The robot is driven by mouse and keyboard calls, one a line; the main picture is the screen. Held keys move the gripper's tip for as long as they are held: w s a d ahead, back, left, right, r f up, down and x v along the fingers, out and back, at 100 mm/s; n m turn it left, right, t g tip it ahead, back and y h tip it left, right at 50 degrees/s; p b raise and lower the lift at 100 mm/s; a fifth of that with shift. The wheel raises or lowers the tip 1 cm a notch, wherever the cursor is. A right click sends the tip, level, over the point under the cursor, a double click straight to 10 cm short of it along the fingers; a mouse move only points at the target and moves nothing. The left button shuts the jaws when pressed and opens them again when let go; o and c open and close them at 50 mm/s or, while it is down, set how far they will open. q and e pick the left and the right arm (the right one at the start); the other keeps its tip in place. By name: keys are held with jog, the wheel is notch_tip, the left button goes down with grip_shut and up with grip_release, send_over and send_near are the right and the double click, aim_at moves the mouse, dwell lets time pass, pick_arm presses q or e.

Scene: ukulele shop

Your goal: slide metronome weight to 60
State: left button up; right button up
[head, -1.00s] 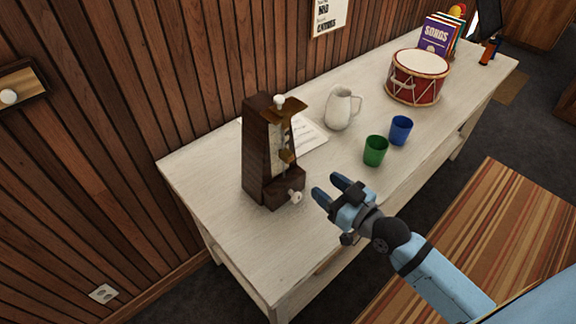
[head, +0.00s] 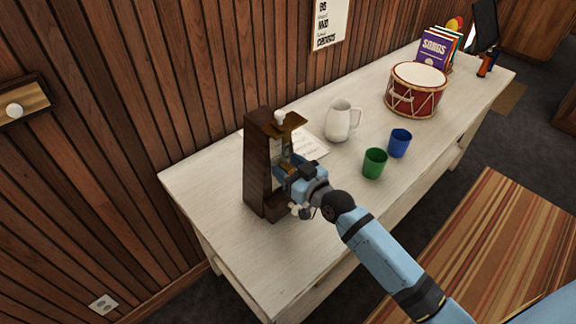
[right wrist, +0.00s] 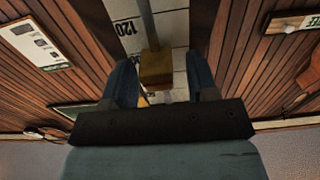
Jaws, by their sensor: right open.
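The metronome (head: 258,170), a dark brown wooden case, stands upright at the near left of the table. Its small brass weight (right wrist: 155,68) sits on a thin grey rod (right wrist: 147,22) in front of a white scale (right wrist: 124,14), where a 120 mark can be read in the right wrist view. My right gripper (head: 284,171) is at the metronome's front. In the right wrist view its blue fingers (right wrist: 160,80) stand open on either side of the weight, with a gap at each side. In the head view the gripper partly hides the weight. My left gripper is not in view.
A white pitcher (head: 338,122) stands behind the metronome, with a paper sheet (head: 309,143) beside it. A green cup (head: 374,163) and a blue cup (head: 399,143) stand to the right. A red drum (head: 416,92) is farther back. The near end of the white table (head: 262,260) is clear.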

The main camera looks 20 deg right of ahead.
aim_at(284, 145)
grip_shut()
notch_tip(284, 145, up, 7)
jog(key=p, duration=0.6)
jog(key=shift+f, duration=0.2)
grip_release()
jog(key=b+v, duration=0.2)
jog(key=v, duration=1.1)
jog(key=shift+s+d, duration=0.2)
jog(key=shift+s, duration=0.15)
